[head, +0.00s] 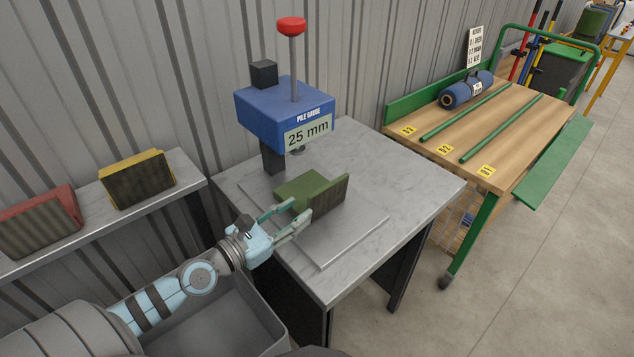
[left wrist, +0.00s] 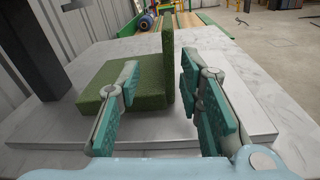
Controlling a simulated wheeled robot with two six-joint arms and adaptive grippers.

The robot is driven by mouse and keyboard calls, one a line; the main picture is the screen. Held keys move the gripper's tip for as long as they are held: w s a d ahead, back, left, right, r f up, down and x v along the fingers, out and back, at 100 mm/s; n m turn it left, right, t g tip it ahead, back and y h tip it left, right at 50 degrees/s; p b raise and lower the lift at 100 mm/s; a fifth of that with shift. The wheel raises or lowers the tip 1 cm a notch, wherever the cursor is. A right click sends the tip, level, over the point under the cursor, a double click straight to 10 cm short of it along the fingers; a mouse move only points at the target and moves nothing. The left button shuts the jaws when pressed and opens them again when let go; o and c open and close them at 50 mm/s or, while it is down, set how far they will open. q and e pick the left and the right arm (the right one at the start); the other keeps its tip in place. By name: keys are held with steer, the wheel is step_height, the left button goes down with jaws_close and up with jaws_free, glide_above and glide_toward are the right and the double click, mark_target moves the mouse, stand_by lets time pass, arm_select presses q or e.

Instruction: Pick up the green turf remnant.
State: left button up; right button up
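The green turf remnant (head: 305,188) sits on the flat metal plate of the blue pile gauge (head: 285,112), which reads 25 mm. It has a flat green block and an upright slab at its right end, with a brown outer face. It also shows in the left wrist view (left wrist: 146,88). My left gripper (head: 299,210) is open at the remnant's near side. In the left wrist view its fingers (left wrist: 160,78) stand apart, with the upright slab showing between them. I cannot tell whether a finger touches it. My right gripper is not in view.
A red turf piece (head: 40,222) and a yellow-edged one (head: 138,179) stand on a shelf at the left. A grey bin (head: 262,310) is below my left arm. A wooden-topped cart (head: 520,115) with a blue roll (head: 466,89) stands at the right.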

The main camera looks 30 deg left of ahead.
arm_select(q)
steer(key=p, duration=0.1)
glide_above(327, 213)
steer(key=shift+h, duration=0.4)
jaws_close()
